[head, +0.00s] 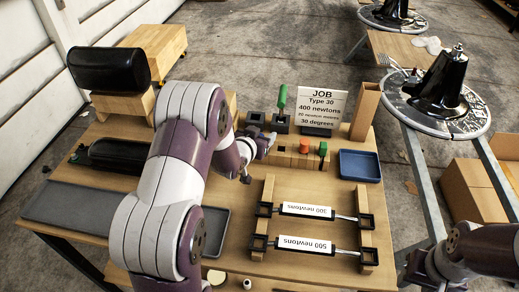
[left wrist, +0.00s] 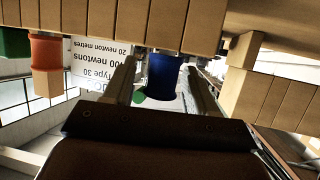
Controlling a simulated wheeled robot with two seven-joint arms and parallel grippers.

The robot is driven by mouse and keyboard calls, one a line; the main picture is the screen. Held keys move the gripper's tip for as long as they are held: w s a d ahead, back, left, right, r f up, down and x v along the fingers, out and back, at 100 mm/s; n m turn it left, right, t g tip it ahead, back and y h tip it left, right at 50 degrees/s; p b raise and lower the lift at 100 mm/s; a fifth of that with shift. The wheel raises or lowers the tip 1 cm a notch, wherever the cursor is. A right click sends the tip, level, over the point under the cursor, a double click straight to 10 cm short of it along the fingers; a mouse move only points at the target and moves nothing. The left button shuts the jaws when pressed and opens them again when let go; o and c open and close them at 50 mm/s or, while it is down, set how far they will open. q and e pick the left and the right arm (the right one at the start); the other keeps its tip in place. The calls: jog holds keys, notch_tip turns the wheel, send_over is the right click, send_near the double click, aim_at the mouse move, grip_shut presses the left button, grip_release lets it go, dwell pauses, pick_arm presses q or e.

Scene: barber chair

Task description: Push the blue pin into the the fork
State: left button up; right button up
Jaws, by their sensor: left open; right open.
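The blue pin (left wrist: 163,75) shows in the left wrist view, standing in a row of wooden blocks (left wrist: 100,15). My left gripper (left wrist: 163,92) is open, with one finger on each side of the pin; I cannot tell whether either touches it. In the head view my left gripper (head: 257,158) is at the left end of the same block row, and the blue pin is hidden there. A silver forked piece (head: 390,61) lies by a black chair base (head: 442,82) at the upper right; I cannot tell whether it is the fork. My right gripper (head: 418,268) is open and empty at the lower right.
A job sign (head: 322,105), a green-handled tool (head: 282,97), a blue tray (head: 360,165) and a wooden rack with two labelled cylinders (head: 305,210) are close by.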

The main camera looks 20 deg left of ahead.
pick_arm(q)
jog(key=shift+w+f, duration=0.1)
jog(key=shift+w, duration=0.2)
jog(key=shift+s, duration=0.1)
grip_shut()
